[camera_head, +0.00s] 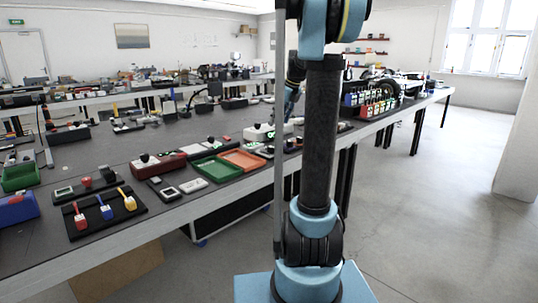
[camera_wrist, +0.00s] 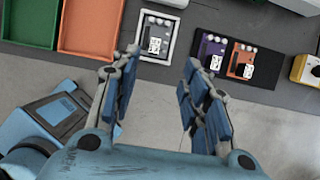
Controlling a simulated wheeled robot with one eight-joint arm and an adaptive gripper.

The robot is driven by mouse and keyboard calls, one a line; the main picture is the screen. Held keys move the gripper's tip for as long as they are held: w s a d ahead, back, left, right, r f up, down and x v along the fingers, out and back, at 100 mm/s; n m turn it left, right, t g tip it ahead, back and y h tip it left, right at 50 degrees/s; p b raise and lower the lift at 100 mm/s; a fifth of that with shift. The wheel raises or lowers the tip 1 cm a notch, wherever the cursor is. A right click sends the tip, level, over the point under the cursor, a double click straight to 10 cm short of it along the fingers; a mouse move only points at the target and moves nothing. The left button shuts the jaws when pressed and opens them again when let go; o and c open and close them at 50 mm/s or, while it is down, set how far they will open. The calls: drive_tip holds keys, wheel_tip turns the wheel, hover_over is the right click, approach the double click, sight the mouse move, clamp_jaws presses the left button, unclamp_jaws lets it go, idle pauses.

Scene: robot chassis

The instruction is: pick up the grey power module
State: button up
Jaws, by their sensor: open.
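The grey power module (camera_wrist: 158,33) shows in the wrist view at the upper middle. It is a dark grey block with several pale round knobs and a white face plate, lying inside a light grey square frame (camera_wrist: 141,43). My gripper (camera_wrist: 161,72) is open and empty, its blue-padded fingers spread wide. In the head view my arm covers part of this table area, and I cannot make out the module clearly.
A purple module (camera_wrist: 208,46) and an orange module (camera_wrist: 241,63) sit on a dark board to the right. An orange tray (camera_wrist: 89,28) and a green tray (camera_wrist: 30,22) lie to the left. A yellow-sided item (camera_wrist: 303,69) is at the far right.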

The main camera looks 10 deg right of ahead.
drive_tip(key=x, duration=0.9)
drive_tip(key=shift+a+f, duration=0.15)
drive_tip(key=shift+f, duration=0.15)
drive_tip(key=shift+s+x, duration=0.2)
drive_tip(key=shift+x, duration=2.65)
drive_tip(key=shift+a, duration=0.15)
clamp_jaws()
